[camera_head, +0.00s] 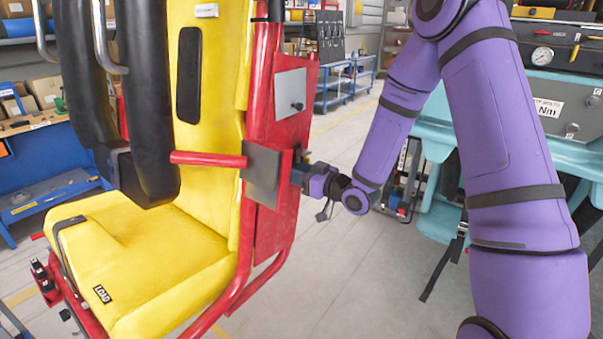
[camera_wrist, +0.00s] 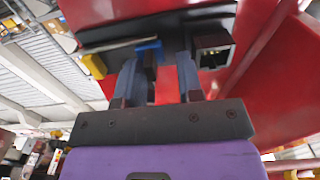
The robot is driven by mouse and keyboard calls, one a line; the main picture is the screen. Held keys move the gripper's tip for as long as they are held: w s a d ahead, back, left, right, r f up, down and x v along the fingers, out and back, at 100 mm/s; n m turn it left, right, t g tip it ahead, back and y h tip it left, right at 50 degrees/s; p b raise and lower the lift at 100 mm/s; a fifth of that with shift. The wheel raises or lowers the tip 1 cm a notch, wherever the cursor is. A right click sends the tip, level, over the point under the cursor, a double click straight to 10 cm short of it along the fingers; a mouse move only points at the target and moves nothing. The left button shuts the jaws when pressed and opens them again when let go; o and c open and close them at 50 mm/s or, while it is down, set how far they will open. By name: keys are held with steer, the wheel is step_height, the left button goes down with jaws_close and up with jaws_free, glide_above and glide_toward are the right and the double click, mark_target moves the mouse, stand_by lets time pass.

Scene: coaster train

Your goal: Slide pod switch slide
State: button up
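The yellow coaster seat (camera_head: 150,255) in its red frame stands at the left of the head view. My gripper (camera_head: 299,177) is at the red side panel (camera_head: 275,215) of the seat, beside a grey plate (camera_head: 262,176) that partly hides the fingertips. In the wrist view my gripper (camera_wrist: 158,72) has its two fingers apart, pointing up at a dark switch unit (camera_wrist: 212,55) on the red panel. A small blue part (camera_wrist: 150,48) shows between the fingertips, nearer the left finger. I cannot tell whether it is the slide itself or whether a finger touches it.
A second grey plate (camera_head: 290,93) with a dark knob is higher on the panel. Black padded restraints (camera_head: 145,90) hang over the seat. A teal bench (camera_head: 560,85) stands at the right. Open floor (camera_head: 345,275) lies between seat and bench.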

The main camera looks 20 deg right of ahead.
steer(key=v, duration=1.1)
steer(key=shift+w, duration=0.15)
stand_by(0.4)
